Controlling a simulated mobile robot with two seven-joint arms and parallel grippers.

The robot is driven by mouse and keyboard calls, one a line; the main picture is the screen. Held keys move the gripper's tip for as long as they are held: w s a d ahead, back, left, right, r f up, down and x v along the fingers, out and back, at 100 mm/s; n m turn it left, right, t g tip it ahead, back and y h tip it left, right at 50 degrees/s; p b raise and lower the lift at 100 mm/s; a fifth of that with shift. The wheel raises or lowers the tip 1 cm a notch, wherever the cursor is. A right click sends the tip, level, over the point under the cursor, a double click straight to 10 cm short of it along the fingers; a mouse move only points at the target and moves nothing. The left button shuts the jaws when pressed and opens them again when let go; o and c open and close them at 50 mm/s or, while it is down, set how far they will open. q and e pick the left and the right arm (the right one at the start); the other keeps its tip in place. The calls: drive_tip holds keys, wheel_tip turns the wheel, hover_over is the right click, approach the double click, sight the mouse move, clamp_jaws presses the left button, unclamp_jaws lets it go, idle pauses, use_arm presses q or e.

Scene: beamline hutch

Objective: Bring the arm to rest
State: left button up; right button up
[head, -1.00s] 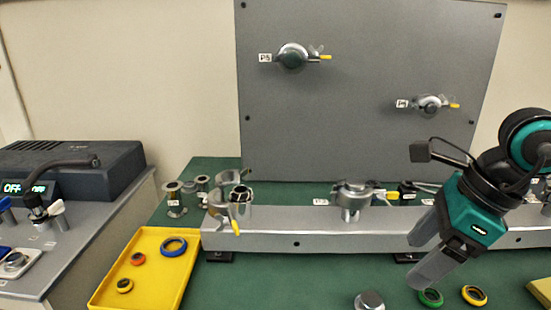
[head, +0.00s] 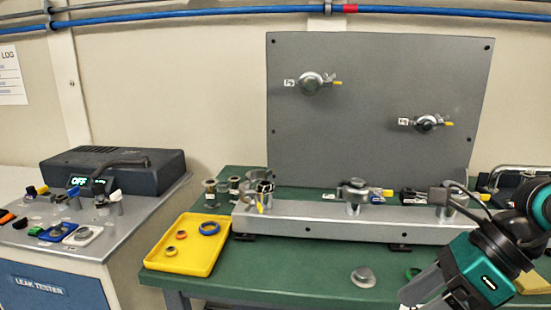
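My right arm comes in from the right, with a teal and black wrist. My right gripper (head: 428,295) is low at the lower right, in front of the bench rail, and its fingertips are partly cut off by the bottom edge. Its grey fingers look apart, with nothing seen between them. My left gripper is not in view.
The green bench (head: 300,277) carries a long grey rail (head: 330,222) with clamp fittings, a yellow tray (head: 185,257) with rings, and a metal cap (head: 363,277). A grey panel (head: 380,105) stands behind. A leak tester (head: 115,170) sits at left.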

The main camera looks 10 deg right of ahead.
drive_tip(key=w+a+r+m+t+y, duration=0.2)
drive_tip(key=w+a+m+t+y, duration=0.15)
drive_tip(key=a+m+y, duration=0.65)
drive_tip(key=w+d+f+m+t+h, duration=0.25)
drive_tip(key=w+f+m+t, duration=0.25)
drive_tip(key=m+t, duration=0.65)
drive_tip(key=d+f+m+h+p, duration=0.1)
drive_tip(key=d+f+m+h, duration=0.3)
drive_tip(key=f+m+h, duration=0.8)
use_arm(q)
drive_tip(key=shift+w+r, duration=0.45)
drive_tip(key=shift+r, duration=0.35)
use_arm(e)
drive_tip(key=s+f+m+g, duration=0.3)
drive_tip(key=s+f+m, duration=0.2)
drive_tip(key=f, duration=0.3)
drive_tip(key=s+f+m+g+h, duration=0.1)
drive_tip(key=s+f+m+g, duration=0.1)
drive_tip(key=s+f+m, duration=0.3)
wheel_tip(320, 180, down, 3)
drive_tip(key=shift+s+r+g, duration=0.1)
drive_tip(key=shift+s+g, duration=0.3)
drive_tip(key=shift+s, duration=0.2)
